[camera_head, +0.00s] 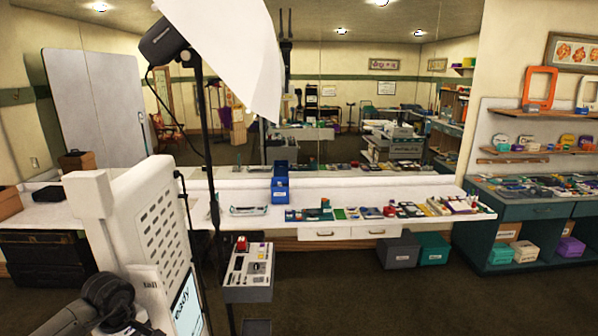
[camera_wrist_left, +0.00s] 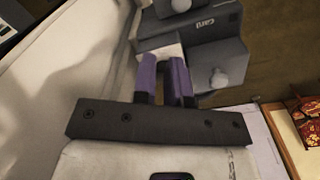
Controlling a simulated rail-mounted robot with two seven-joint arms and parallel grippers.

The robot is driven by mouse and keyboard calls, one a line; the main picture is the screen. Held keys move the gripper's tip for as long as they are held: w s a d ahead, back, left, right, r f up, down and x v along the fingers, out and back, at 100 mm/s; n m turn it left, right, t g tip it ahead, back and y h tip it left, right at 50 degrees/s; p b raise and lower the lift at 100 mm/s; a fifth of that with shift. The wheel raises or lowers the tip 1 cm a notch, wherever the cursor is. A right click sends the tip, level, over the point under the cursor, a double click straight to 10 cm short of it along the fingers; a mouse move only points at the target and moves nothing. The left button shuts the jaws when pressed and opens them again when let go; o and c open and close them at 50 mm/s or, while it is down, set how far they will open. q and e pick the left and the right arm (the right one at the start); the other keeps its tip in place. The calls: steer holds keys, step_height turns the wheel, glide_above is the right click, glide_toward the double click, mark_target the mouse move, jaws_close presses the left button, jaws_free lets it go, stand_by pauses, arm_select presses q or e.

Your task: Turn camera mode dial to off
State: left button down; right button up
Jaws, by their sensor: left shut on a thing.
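In the left wrist view a dark grey unit (camera_wrist_left: 208,62) carries lettering that looks like "Card" and rounded pale knobs, one at its lower front (camera_wrist_left: 220,78) and one at the top edge (camera_wrist_left: 181,5). My left gripper (camera_wrist_left: 164,62) has its two purple fingers close together against this unit, shut on a small pale part (camera_wrist_left: 172,49) between the tips. The fingers mostly hide that part, so I cannot tell its marking or setting, or whether it is the camera mode dial. The head view shows neither gripper. My right gripper is not in view.
A tall white booth (camera_head: 152,215) with a screen stands at the left in the head view. Near it are a light stand with a white umbrella (camera_head: 225,50) and a small grey tray stand (camera_head: 247,278). A long white counter (camera_head: 400,221) holds many small items.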

arm_select(q)
steer(key=shift+s+f, duration=0.15)
steer(key=shift+f, duration=0.65)
steer(key=shift+d+r, duration=0.1)
steer(key=shift+d, duration=0.25)
steer(key=shift+r, duration=0.1)
step_height(320, 180, up, 6)
steer(key=p, duration=0.3)
steer(key=shift+d, duration=0.2)
steer(key=shift+s+r, duration=0.1)
